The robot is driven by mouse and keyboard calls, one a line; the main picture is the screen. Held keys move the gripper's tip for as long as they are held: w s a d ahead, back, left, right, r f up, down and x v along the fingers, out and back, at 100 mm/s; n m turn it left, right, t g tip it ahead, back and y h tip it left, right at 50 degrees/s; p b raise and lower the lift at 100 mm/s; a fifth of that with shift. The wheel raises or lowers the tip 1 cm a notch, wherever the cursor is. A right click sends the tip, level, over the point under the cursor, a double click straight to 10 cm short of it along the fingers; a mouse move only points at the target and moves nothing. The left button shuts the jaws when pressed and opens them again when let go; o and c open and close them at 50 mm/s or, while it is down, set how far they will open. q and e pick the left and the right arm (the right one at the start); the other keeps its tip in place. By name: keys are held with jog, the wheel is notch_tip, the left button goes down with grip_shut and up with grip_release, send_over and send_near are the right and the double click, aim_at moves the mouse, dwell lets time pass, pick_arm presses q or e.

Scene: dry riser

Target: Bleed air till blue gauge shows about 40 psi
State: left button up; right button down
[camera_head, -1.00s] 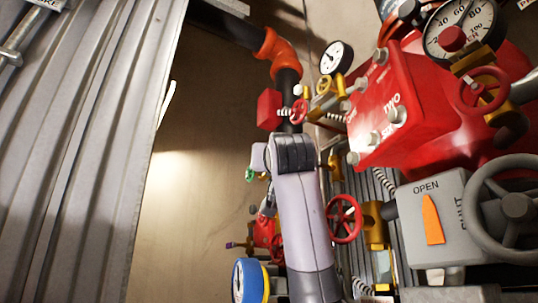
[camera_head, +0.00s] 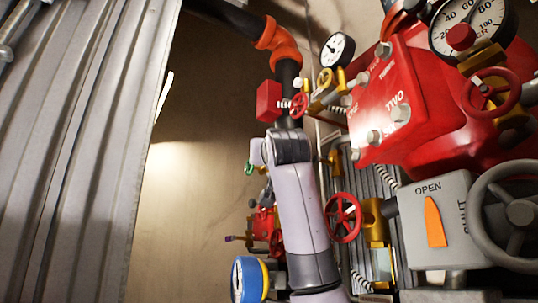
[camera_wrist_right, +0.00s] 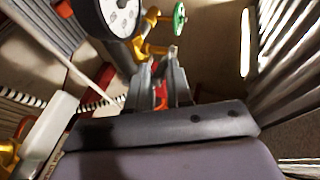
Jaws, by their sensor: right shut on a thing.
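The blue gauge (camera_head: 247,280) is at the bottom of the head view, its white dial seen edge-on, so I cannot read it. My right arm covers the middle of the head view and hides its gripper there. In the right wrist view, my right gripper (camera_wrist_right: 160,88) is shut on a small red part (camera_wrist_right: 161,96) between its fingers; I cannot tell which fitting it belongs to. A small green handwheel (camera_wrist_right: 179,18) sits beyond the fingertips on a yellow fitting; a green wheel also shows in the head view (camera_head: 249,168). My left gripper is not in view.
A dark-rimmed gauge (camera_wrist_right: 112,14) is close to the gripper, upper left. Red handwheels (camera_head: 343,217), a red manifold (camera_head: 385,105) and a grey OPEN/SHUT box (camera_head: 430,210) crowd the right. A corrugated metal panel (camera_head: 85,150) stands left, with clear space before it.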

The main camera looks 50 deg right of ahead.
jog(key=shift+s+a+r+n+g+y, duration=0.1)
jog(key=shift+r+n+g+y, duration=0.5)
jog(key=shift+y, duration=0.1)
jog(key=c, duration=1.1)
grip_release()
jog(key=b+v, duration=0.3)
jog(key=v, duration=0.4)
jog(key=shift+a, duration=0.1)
jog(key=shift+f, duration=0.1)
